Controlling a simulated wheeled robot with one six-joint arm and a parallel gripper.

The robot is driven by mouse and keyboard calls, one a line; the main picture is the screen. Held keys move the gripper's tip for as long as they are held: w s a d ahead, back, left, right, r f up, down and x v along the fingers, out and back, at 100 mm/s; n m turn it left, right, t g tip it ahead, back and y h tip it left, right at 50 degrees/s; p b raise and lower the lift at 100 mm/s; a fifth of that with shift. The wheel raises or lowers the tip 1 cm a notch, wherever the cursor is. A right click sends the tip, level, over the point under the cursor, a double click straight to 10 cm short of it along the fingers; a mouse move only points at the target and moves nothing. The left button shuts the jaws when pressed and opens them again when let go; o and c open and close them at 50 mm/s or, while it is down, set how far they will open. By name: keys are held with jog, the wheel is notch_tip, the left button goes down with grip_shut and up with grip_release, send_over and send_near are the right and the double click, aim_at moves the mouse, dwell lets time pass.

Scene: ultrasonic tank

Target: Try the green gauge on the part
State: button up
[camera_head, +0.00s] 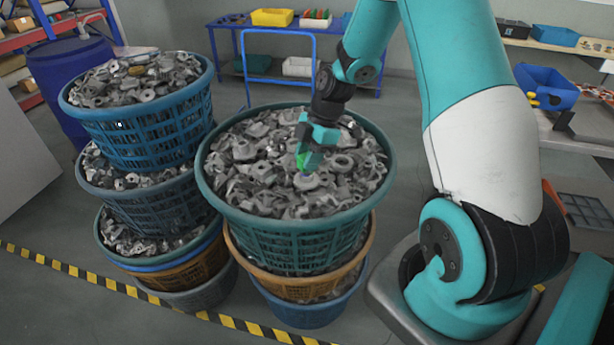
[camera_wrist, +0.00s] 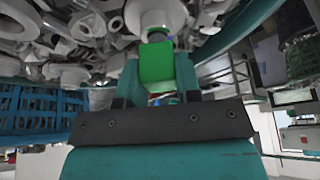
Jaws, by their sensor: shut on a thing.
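My gripper (camera_head: 311,157) points down over the teal basket (camera_head: 290,229) of grey metal parts. It is shut on the green gauge (camera_head: 301,160), which also shows between the fingers in the wrist view (camera_wrist: 157,67). A pale grey part (camera_head: 307,181) with a raised boss lies on the heap just below the gauge. In the wrist view a pale grey part (camera_wrist: 156,13) is right beyond the gauge's end, with a dark round spot between them. I cannot tell whether gauge and part touch.
Behind are a blue table (camera_head: 250,30) and a blue drum (camera_head: 66,75). Yellow-black floor tape (camera_head: 150,296) runs in front. A bench with a blue bin (camera_head: 546,88) is at the right.

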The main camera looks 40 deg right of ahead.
jog(key=shift+r+p, duration=0.85)
jog(key=shift+r, duration=0.65)
jog(key=shift+r+p, duration=1.2)
jog(key=shift+r, duration=0.85)
jog(key=shift+f, duration=0.1)
